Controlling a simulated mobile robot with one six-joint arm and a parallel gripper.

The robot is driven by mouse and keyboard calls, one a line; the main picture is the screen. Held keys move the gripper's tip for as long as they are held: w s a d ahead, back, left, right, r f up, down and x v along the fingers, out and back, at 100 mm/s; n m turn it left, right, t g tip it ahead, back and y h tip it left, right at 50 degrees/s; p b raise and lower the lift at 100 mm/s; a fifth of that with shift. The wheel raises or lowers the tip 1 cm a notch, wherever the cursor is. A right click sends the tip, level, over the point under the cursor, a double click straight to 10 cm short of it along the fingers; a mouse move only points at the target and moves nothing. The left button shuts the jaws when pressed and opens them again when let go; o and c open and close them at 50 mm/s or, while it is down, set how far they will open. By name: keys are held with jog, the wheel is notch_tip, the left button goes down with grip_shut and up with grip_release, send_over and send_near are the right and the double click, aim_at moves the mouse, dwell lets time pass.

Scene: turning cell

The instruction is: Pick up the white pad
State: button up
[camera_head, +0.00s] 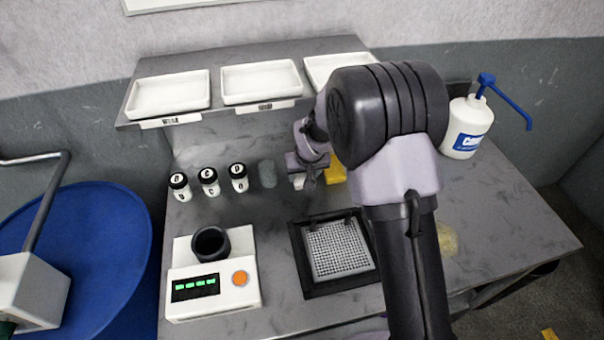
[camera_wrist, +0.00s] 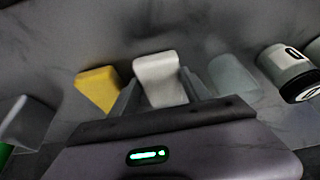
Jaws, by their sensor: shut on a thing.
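The white pad (camera_wrist: 159,78) is a small pale block with rounded edges, upright between my fingers in the wrist view. My gripper (camera_wrist: 162,92) is shut on it, one finger at each side. In the head view my gripper (camera_head: 308,178) is low over the bench, behind the black tray, and only a bit of the white pad (camera_head: 298,181) shows under it. The wrist view does not clearly show whether the pad touches the bench.
A yellow pad (camera_head: 337,171) and a grey-green pad (camera_head: 267,174) stand close on either side. Several lettered jars (camera_head: 209,181) are to the left. A black tray with a grid (camera_head: 338,249) and a white device (camera_head: 213,275) are in front. A pump bottle (camera_head: 466,128) stands at right.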

aim_at(304, 176)
jog(key=shift+r, duration=0.15)
jog(key=shift+r, duration=0.3)
notch_tip(304, 176, up, 3)
jog(key=shift+f+p, duration=0.15)
jog(key=shift+p, duration=0.65)
jog(key=shift+d, duration=0.55)
jog(key=d, duration=0.5)
jog(key=w+d, duration=0.1)
jog(key=d, duration=0.5)
jog(key=w+d+p, duration=0.1)
jog(key=d, duration=0.5)
jog(key=shift+a, duration=0.1)
